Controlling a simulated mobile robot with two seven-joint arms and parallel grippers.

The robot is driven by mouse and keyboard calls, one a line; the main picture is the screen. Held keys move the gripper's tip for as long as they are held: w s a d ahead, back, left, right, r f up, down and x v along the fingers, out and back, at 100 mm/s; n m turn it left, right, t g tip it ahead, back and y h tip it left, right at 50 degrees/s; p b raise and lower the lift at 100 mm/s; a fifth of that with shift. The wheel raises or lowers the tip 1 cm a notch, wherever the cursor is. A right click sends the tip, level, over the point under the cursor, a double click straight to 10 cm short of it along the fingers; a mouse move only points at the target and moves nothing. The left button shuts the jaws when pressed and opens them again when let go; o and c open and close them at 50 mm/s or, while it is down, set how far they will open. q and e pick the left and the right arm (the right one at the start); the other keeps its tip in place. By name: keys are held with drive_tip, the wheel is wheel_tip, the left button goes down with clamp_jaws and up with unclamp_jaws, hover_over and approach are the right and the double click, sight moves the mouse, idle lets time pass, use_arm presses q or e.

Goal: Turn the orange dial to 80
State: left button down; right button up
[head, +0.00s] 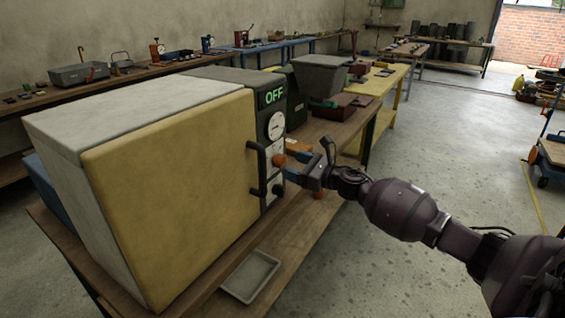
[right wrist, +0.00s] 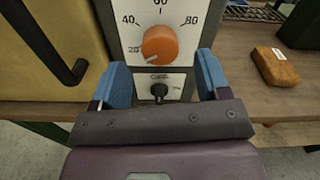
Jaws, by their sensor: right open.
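The orange dial (right wrist: 160,45) sits on the grey front panel of a box-shaped machine, with 20, 40, 60 and 80 printed around it. Its pale pointer mark appears at the lower left, near or just below 20. In the head view the dial (head: 279,160) is beside the door handle. My right gripper (head: 289,173) is in front of the panel; its blue fingers are open and empty. In the right wrist view the gripper (right wrist: 162,75) has its fingers spread wider than the dial, which lies just beyond the tips; contact cannot be told. My left gripper is not in view.
The machine has a yellow door (head: 170,190) with a black handle (head: 257,168), a round gauge (head: 276,125) and a green OFF display (head: 273,95). A small black knob (right wrist: 159,91) is below the dial.

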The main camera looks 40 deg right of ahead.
sight(284, 162)
drive_tip(key=shift+x, duration=2.2)
drive_tip(key=c, duration=0.9)
